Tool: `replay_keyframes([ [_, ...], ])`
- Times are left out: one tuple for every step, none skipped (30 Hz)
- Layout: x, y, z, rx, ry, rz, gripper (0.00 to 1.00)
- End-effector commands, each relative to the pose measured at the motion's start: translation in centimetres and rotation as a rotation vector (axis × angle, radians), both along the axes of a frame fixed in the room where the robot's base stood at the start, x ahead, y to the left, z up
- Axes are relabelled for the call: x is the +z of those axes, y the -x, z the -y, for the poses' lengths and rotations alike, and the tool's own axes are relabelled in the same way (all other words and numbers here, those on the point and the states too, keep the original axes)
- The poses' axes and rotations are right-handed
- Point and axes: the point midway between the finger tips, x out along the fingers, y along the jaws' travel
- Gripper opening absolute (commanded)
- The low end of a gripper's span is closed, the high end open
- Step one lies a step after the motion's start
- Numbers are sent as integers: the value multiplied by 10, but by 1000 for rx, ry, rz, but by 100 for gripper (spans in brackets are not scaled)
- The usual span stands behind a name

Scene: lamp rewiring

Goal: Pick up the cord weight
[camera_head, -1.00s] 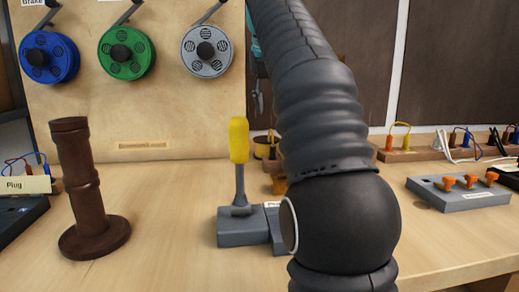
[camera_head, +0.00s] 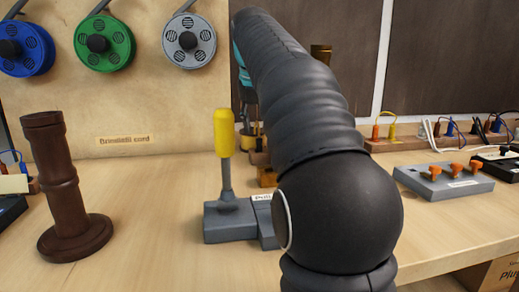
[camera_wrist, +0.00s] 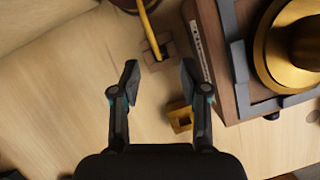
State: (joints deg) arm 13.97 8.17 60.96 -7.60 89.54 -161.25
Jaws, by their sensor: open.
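I cannot tell for sure which thing is the cord weight. A round brass piece (camera_wrist: 300,45) sits in a grey bracket at the right of the wrist view. A brass cylinder top (camera_head: 321,53) shows behind my arm in the head view; I cannot tell if it is the same thing. My gripper (camera_wrist: 158,75) is open and empty, with its fingers apart above the bench. A small yellow block with a hole (camera_wrist: 180,117) lies below the right finger in the wrist view. My arm hides most of the gripper in the head view.
A dark wooden post (camera_head: 68,190) stands at left. A yellow-handled lever (camera_head: 225,150) rises from a grey base. A grey block with orange knobs (camera_head: 443,182) lies at right. Blue, green (camera_head: 105,42) and grey reels hang behind. The front bench between post and lever is clear.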

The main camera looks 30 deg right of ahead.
Motion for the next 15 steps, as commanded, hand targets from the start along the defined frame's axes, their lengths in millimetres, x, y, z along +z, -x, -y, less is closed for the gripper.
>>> replay_keyframes([
  [-5, -1, 1, 0, 0, -2, 45],
  [-8, -2, 2, 0, -1, -3, 45],
  [-13, -4, 3, 0, -1, -3, 45],
  [-18, -5, 4, -1, -1, -4, 45],
  [-22, -7, 5, -1, -1, -4, 45],
  [-28, -8, 6, -1, -1, -4, 45],
  [-32, -10, 7, -1, -1, -4, 45],
  [-35, -12, 8, 0, -1, -3, 45],
  [-39, -13, 9, 0, -1, -3, 45],
  [-42, -14, 10, 0, -1, -3, 45],
  [-44, -15, 10, 0, 0, -2, 45],
  [-46, -16, 11, 0, 0, -1, 45],
  [-48, -16, 11, 0, 0, -1, 45],
  [-48, -16, 11, 0, 0, -1, 45],
  [-49, -17, 11, 0, 0, -1, 45],
])
